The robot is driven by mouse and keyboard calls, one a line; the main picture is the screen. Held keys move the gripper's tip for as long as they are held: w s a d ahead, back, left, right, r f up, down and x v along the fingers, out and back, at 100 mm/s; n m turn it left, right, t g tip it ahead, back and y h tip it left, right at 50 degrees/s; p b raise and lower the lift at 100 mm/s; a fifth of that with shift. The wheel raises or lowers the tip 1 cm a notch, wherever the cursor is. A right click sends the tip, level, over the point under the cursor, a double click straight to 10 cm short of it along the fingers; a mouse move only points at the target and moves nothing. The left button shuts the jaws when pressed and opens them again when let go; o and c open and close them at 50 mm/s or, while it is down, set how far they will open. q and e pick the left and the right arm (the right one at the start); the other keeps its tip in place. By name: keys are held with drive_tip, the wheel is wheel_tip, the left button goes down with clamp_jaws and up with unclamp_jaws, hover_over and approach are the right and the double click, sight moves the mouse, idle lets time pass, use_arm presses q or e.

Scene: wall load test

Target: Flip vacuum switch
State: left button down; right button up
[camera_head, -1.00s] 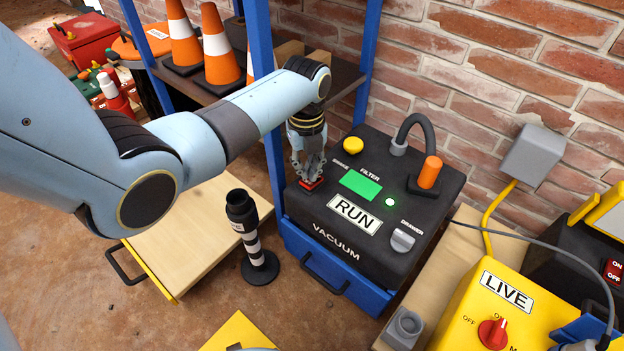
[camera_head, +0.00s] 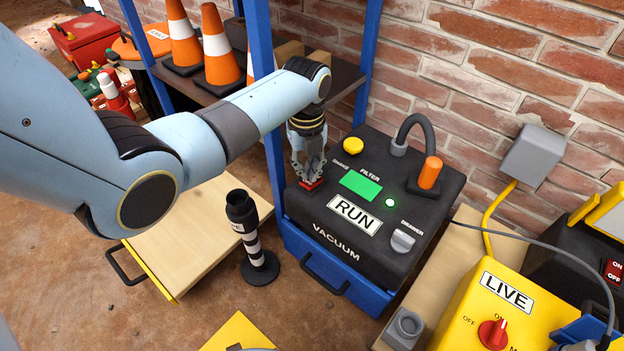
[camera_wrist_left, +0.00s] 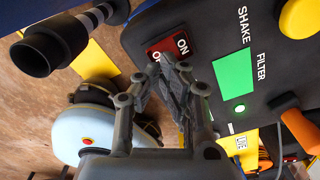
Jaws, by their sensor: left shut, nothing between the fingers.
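The black vacuum unit (camera_head: 335,262) stands by the brick wall, with a RUN label (camera_head: 354,213) and a lit green filter panel (camera_head: 361,185). Its red rocker switch (camera_head: 311,184) is at the left corner of the top, and it also shows in the left wrist view (camera_wrist_left: 172,47) with ON and partly hidden OFF lettering. My left gripper (camera_head: 309,176) is shut and empty, pointing down at the switch. In the left wrist view its fingertips (camera_wrist_left: 168,62) overlap the switch's lower edge; I cannot tell whether they touch. My right gripper is not clearly visible.
A yellow knob (camera_head: 353,145) and an orange-handled hose fitting (camera_head: 429,172) sit on the unit's top. A blue shelf post (camera_head: 273,150) stands close beside my left wrist. A black striped nozzle (camera_head: 250,235) stands at left. A yellow LIVE box (camera_head: 470,295) is at right.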

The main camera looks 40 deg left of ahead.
sight(307, 182)
use_arm(q)
drive_tip(key=shift+f+b, duration=0.75)
drive_tip(key=shift+f, duration=0.55)
use_arm(e)
drive_tip(key=shift+s+f, duration=0.3)
drive_tip(key=shift+f, duration=0.5)
use_arm(q)
drive_tip(key=shift+s, duration=0.1)
drive_tip(key=shift+r, duration=0.2)
wheel_tip(307, 182, up, 2)
drive_tip(key=shift+r+p, duration=0.1)
drive_tip(key=shift+p, duration=1.15)
drive_tip(key=shift+r+p, duration=1.25)
drive_tip(key=shift+r, duration=0.05)
drive_tip(key=shift+r+p, duration=0.9)
drive_tip(key=shift+r, duration=0.05)
use_arm(e)
drive_tip(key=s+d+f, duration=0.3)
drive_tip(key=s+f, duration=0.5)
drive_tip(key=f, duration=0.1)
drive_tip(key=shift+s+d+f+g, duration=0.2)
drive_tip(key=shift+s+f+g, duration=0.1)
drive_tip(key=shift+f+g, duration=0.1)
